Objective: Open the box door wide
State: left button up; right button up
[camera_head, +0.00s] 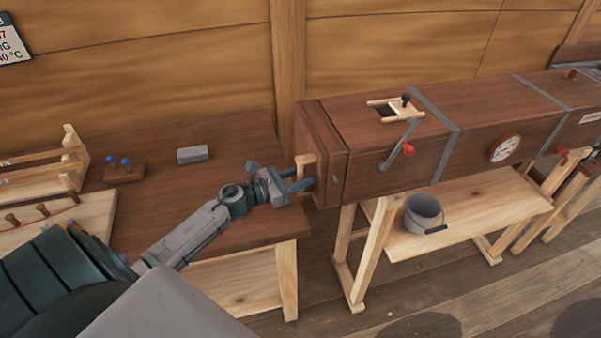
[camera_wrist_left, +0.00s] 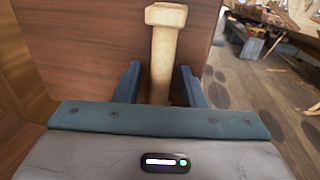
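The box is a long dark-brown wooden chest (camera_head: 465,122) with grey metal straps, lying on a pale trestle. Its door (camera_head: 328,165) is the thick slab at the left end; it stands at or very near the box end, and I cannot tell if there is a gap. A pale wooden handle (camera_head: 304,164) stands upright on the door and also shows in the left wrist view (camera_wrist_left: 164,55). My left gripper (camera_head: 298,184) is at the handle, its blue fingers open on either side of it, with a gap visible. My right gripper is not in view.
A brown workbench (camera_head: 222,215) stands left of the door, with a grey block (camera_head: 192,154) and a small block with blue pegs (camera_head: 124,172). A grey bucket (camera_head: 423,213) sits on the shelf below the box. A red-knobbed lever (camera_head: 407,149) is on the box's front.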

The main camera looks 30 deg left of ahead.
pick_arm(q)
jog(key=shift+w, duration=0.1)
grip_shut()
